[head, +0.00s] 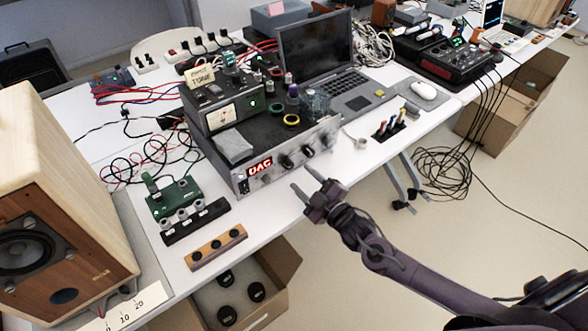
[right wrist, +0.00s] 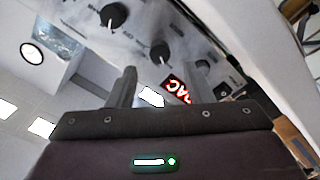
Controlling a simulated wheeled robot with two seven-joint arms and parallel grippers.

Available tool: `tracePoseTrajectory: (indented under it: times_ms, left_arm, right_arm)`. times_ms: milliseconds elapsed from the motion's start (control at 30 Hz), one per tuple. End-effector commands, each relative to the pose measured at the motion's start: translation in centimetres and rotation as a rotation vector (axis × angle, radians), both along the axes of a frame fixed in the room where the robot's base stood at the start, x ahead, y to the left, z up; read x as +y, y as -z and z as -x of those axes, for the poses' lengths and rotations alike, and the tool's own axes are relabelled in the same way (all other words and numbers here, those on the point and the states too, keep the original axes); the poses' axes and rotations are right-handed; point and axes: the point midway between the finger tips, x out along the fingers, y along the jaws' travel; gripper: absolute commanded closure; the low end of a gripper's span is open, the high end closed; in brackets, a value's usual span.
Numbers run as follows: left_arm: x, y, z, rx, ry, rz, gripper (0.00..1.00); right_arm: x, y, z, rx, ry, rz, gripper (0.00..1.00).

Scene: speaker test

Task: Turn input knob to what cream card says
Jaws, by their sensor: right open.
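The grey amplifier (head: 240,182) stands on the white table with a lit red display (head: 260,166) reading DAC. Its front has black knobs, including one near the display (head: 287,162) and others farther right; I cannot read which is the input knob. The cream card (head: 201,76) stands on top of the device at the back; its top line looks like INPUT, and the lower line looks like TUNER but is blurred. My right gripper (head: 301,177) is open and empty in front of the panel, apart from the knobs. The right wrist view shows a knob (right wrist: 160,54) beyond the fingers. My left gripper is out of view.
A laptop (head: 318,50) and mouse (head: 423,90) lie behind and right. A green board (head: 172,196) and a wooden strip with black knobs (head: 216,247) lie left of the amplifier. A large wooden speaker (head: 55,200) fills the left. An open cardboard box (head: 284,262) stands below the table edge.

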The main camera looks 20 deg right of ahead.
Motion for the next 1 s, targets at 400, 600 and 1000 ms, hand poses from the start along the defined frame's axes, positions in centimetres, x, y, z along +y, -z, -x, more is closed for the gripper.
tracePoseTrajectory:
  times_ms: [400, 600, 1000]
  left_arm:
    - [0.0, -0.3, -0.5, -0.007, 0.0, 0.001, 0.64]
    - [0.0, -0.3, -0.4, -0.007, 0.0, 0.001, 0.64]
    - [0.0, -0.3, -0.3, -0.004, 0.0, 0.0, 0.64]
  right_arm:
    - [1.6, 0.0, -4.6, 0.001, 0.002, -0.001, 0.54]
    - [1.7, 0.1, -4.6, 0.003, 0.001, 0.0, 0.54]
    - [1.6, 0.0, -4.6, 0.003, 0.001, 0.0, 0.98]
